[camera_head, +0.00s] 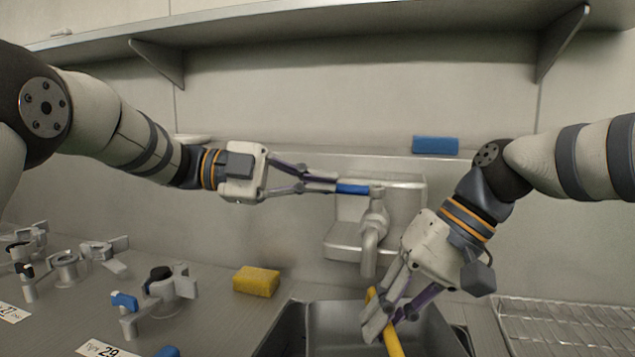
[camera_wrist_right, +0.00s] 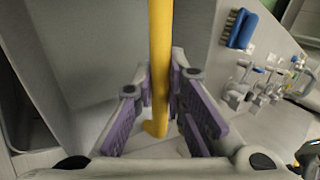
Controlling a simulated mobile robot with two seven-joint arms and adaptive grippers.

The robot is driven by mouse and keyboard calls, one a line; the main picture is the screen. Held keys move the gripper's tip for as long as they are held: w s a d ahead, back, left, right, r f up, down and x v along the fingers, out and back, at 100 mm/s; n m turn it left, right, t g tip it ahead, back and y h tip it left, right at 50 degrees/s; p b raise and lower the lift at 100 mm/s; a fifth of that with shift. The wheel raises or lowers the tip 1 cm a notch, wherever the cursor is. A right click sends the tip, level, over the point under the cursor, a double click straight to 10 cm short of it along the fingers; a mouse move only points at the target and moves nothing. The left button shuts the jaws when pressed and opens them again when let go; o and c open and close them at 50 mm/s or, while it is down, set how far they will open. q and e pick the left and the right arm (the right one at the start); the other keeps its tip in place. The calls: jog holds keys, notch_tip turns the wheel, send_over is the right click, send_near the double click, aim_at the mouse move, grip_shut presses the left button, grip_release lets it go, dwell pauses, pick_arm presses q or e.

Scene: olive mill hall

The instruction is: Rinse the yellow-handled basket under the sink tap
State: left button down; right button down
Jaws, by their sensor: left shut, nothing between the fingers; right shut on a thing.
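The tap (camera_head: 372,232) stands on the back wall with its spout over the grey sink (camera_head: 285,335). Its blue lever (camera_head: 353,189) points left. My left gripper (camera_head: 333,187) is shut and empty, with its fingertips at the lever's left end; I cannot tell whether they touch. My right gripper (camera_head: 386,322) is shut on the yellow handle (camera_head: 394,345), below and slightly right of the spout. The right wrist view shows the handle (camera_wrist_right: 160,45) between the purple-padded fingers (camera_wrist_right: 158,95). The basket's body cannot be made out in either view. No water shows at the spout.
A yellow sponge (camera_head: 256,281) lies left of the sink. Several valves (camera_head: 172,286) with number labels stand on the left counter. A wire rack (camera_head: 565,325) is at the right. A blue block (camera_head: 435,145) sits on the back ledge, and a shelf (camera_head: 330,22) runs above.

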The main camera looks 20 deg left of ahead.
pick_arm(q)
jog(key=shift+w+f, duration=0.1)
jog(key=shift+f, duration=0.1)
pick_arm(e)
jog(key=shift+w+f, duration=0.15)
jog(key=shift+w, duration=0.15)
pick_arm(q)
jog(key=s+a+r, duration=0.3)
jog(key=s+a, duration=0.2)
jog(key=a, duration=0.4)
jog(key=shift+s+a+r, duration=0.25)
jog(key=shift+s+a, duration=0.1)
jog(key=shift+s, duration=0.05)
pick_arm(e)
jog(key=shift+s, duration=0.1)
